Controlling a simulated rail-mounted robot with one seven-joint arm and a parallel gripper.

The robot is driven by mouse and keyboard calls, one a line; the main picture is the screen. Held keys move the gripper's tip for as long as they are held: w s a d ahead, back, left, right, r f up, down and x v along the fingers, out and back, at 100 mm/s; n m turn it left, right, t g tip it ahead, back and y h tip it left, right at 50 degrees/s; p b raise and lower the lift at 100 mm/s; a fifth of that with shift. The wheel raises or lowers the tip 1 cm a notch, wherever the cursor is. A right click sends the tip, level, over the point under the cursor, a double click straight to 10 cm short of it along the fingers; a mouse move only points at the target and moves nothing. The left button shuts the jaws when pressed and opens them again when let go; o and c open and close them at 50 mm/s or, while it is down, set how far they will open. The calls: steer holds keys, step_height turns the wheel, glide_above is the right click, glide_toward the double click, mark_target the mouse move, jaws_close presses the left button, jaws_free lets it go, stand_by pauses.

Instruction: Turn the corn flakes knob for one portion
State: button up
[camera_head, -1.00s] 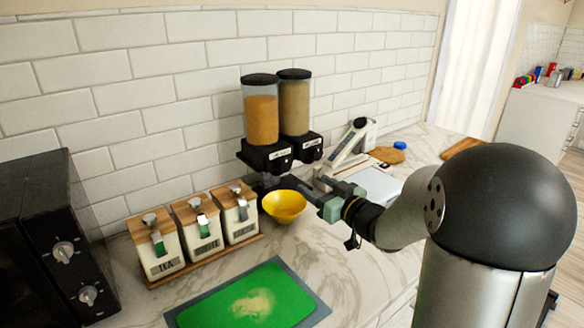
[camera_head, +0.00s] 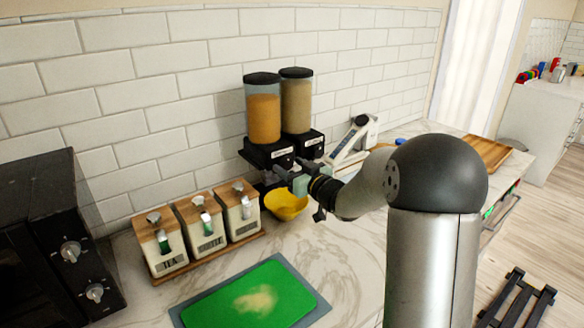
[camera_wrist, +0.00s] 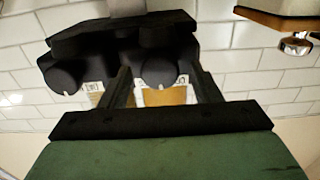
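The cereal dispenser has two clear containers with black lids. The left one (camera_head: 263,118), filled with orange flakes, appears to be the corn flakes; the right one (camera_head: 296,105) holds a tan-brown fill. In the wrist view, which is upside down, the knob at the orange container (camera_wrist: 158,70) shows between my gripper's two fingers; the other knob (camera_wrist: 65,75) is outside them to the left. My gripper (camera_head: 283,170) is open in front of the left dispenser's base. Whether the fingers touch the knob cannot be told. A yellow bowl (camera_head: 286,206) stands below, partly hidden by my gripper.
Three canisters (camera_head: 205,222) on a wooden stand are left of the bowl. A green cutting board (camera_head: 250,296) lies in front. A black appliance (camera_head: 50,240) stands at far left, and a white slanted device (camera_head: 352,140) right of the dispenser. Marble counter right of the board is clear.

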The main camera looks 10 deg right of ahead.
steer(key=c, duration=0.8)
steer(key=shift+m+p, duration=0.3)
steer(key=shift+m, duration=0.1)
steer(key=m+p, duration=0.1)
steer(key=m, duration=0.2)
steer(key=shift+r, duration=0.1)
steer(key=m+p, duration=0.3)
steer(key=m, duration=0.2)
steer(key=shift+p, duration=0.3)
steer(key=m+p, duration=0.3)
steer(key=m, duration=0.2)
steer(key=shift+m+p, duration=1.1)
steer(key=shift+m, duration=0.8)
